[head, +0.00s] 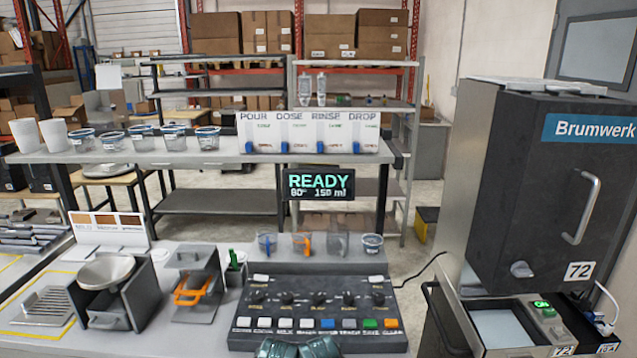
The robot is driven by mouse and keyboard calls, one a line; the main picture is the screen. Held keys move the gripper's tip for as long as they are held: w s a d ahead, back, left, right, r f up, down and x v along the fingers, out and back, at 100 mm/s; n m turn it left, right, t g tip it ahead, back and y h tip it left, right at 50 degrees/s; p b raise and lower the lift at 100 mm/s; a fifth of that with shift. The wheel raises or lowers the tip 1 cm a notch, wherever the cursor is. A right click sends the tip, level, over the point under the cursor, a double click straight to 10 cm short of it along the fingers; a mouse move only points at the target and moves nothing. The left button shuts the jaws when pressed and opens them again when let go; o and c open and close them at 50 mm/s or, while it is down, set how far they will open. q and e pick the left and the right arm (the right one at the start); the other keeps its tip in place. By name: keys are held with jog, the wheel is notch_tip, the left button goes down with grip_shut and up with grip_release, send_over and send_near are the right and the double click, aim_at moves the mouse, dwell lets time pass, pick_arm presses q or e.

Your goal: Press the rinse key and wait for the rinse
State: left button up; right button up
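A dark control panel (319,300) lies on the near counter with a row of knobs and a front row of keys. Several keys are white; a blue key (327,324), a grey key (349,324), a green key (370,324) and an orange key (391,324) follow to the right. The key labels are too small to read, so I cannot tell which is rinse. A display (319,185) above reads READY, 80° and 150 ml. My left gripper (276,348) and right gripper (322,347) show partly at the bottom edge, close together before the panel; their fingers are unclear.
Cups, including a clear cup (372,243), stand behind the panel. A grey scoop device (108,290) and an orange-handled device (193,284) stand left. A Brumwerk machine (545,190) stands right.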

grip_shut()
dwell(1.4)
